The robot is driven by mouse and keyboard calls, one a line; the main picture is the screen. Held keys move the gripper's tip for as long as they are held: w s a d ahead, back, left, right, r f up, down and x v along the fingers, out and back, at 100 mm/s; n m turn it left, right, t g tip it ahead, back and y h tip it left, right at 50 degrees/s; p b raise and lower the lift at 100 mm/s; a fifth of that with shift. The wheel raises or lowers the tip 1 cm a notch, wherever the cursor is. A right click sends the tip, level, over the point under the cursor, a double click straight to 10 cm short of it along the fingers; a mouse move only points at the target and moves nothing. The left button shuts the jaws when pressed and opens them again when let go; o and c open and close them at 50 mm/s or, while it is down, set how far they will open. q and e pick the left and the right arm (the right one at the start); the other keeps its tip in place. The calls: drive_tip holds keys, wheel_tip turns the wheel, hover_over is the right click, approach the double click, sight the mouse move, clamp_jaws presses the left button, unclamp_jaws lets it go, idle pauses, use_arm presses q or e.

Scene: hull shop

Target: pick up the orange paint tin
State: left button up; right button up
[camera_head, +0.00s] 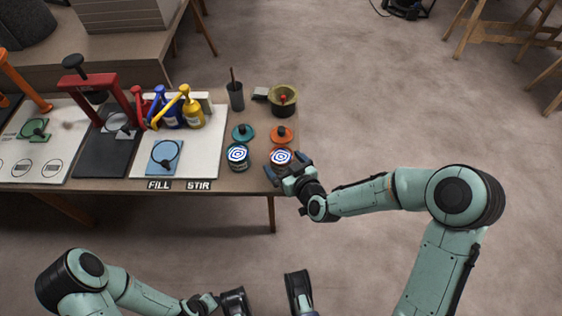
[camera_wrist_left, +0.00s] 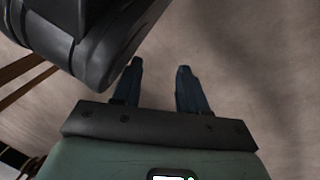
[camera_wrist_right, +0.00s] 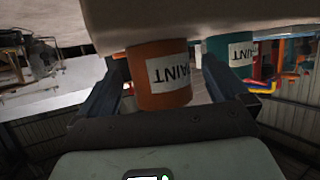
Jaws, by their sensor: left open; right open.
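The orange paint tin (camera_head: 281,160) stands on the table near its right front corner, with a blue and white ringed top. In the right wrist view the orange tin (camera_wrist_right: 160,85) appears upside down, with a white PAINT label. My right gripper (camera_head: 285,168) is open at the tin's near side. Its fingers lie one on each side of the tin in the right wrist view, and contact cannot be told. My left gripper (camera_wrist_left: 158,78) is open and empty, over the floor away from the table.
A teal paint tin (camera_head: 238,158) stands just left of the orange one. A teal lid (camera_head: 242,132) and an orange lid (camera_head: 282,135) lie behind them. An olive pot (camera_head: 284,98) and a dark cup (camera_head: 236,97) stand farther back. Open floor lies right of the table.

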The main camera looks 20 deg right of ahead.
sight(281, 160)
drive_tip(key=x, duration=0.2)
drive_tip(key=shift+w+a+f, duration=0.1)
drive_tip(key=shift+w+f, duration=0.05)
drive_tip(key=shift+w, duration=0.1)
drive_tip(key=c, duration=1.2)
